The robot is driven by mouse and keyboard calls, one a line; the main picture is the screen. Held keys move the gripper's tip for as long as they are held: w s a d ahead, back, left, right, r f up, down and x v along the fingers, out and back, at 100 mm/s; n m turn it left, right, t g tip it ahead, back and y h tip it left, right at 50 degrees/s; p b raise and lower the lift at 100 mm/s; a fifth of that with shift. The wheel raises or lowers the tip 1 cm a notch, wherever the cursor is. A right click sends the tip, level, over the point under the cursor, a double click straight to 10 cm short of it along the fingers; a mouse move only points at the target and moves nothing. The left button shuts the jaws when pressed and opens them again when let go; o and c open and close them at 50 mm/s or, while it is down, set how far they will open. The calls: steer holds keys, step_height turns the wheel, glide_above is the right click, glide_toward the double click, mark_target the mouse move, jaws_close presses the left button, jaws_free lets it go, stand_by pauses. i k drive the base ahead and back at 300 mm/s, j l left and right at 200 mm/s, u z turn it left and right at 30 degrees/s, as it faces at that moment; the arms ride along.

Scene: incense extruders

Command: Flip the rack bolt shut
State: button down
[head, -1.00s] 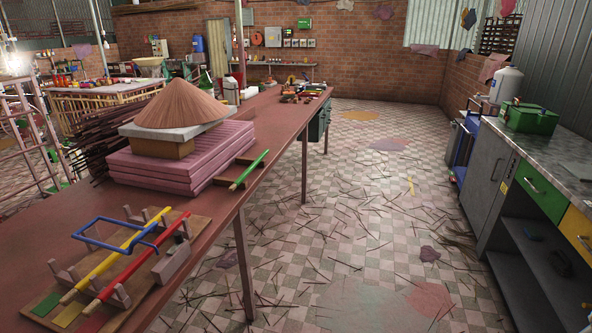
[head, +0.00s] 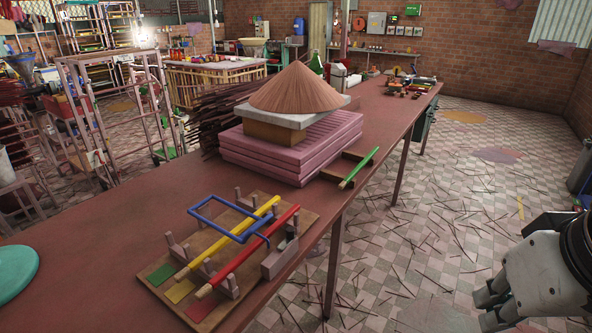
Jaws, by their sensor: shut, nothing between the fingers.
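The rack (head: 190,255) is a wooden board with upright pegs on the near part of the red-brown table. A yellow rod (head: 240,232) and a red rod (head: 250,249) lie side by side across its pegs. A blue bent-wire loop (head: 212,226), which looks like the rack bolt, lies over the rods, its open frame reaching left and its far end near a grey block (head: 280,258). Whether it is latched cannot be told. My gripper (head: 488,306) is at the lower right, shut and empty, over the floor beside the table and well apart from the rack.
A green rod (head: 358,167) lies in a wooden holder on the table. Pink slabs (head: 290,150) carry a cone of brown sticks (head: 300,90) behind the rack. A teal round object (head: 15,272) is at the left edge. Sticks litter the tiled floor on the right.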

mark_target(290, 236)
steer(key=i+j+u, duration=0.25)
steer(key=i+j, duration=0.45)
steer(key=i+l, duration=0.05)
